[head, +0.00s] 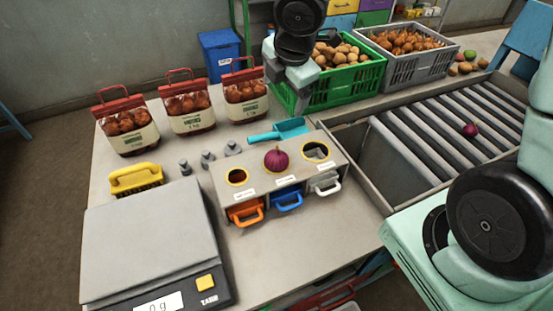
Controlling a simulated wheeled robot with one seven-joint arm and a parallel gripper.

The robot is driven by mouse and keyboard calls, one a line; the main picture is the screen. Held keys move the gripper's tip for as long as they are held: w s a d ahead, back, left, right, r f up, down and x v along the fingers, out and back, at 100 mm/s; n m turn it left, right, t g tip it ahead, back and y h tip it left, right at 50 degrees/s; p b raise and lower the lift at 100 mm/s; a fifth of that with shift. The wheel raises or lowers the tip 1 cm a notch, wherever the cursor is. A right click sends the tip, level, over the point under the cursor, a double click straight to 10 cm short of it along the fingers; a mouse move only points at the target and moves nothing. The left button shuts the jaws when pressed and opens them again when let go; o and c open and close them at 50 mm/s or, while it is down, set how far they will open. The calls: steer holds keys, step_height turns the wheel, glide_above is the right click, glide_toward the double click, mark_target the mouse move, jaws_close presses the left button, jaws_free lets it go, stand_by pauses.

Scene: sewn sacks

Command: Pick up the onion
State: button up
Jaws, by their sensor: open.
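A red-purple onion (276,158) sits in the middle hole of a grey box (330,139) with three yellow-rimmed round holes. A second, smaller-looking red-purple onion (471,130) lies on the grey roller conveyor (405,150) at the right. My gripper (292,92) is open and empty at the top middle, in front of the green crate's left end. It is apart from both onions, above and behind the box in the picture. The lower part of the onion in the hole is hidden by the box.
A turquoise scoop (283,130) lies behind the box. Orange, blue and white handled drawers are in its front. Several red-topped onion sacks (190,110), a yellow brush (135,178), small weights (207,159) and a scale (150,240) stand left. A green crate (345,82) and grey crate (425,65) stand behind.

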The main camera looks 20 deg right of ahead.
steer(key=w+d+m+t, duration=0.2)
steer(key=w, duration=0.1)
steer(key=m+g+y, duration=0.4)
steer(key=m+y, duration=0.1)
steer(key=m, duration=0.1)
glide_toward(281, 152)
steer(key=b+x, duration=0.3)
steer(key=x, duration=0.2)
steer(key=shift+s+a, duration=0.1)
steer(key=shift+s, duration=0.05)
steer(key=shift+h, duration=0.3)
steer(key=shift+b+x, duration=0.6)
steer(key=shift+x, duration=2.55)
steer(key=shift+r, duration=0.1)
steer(key=c, duration=1.2)
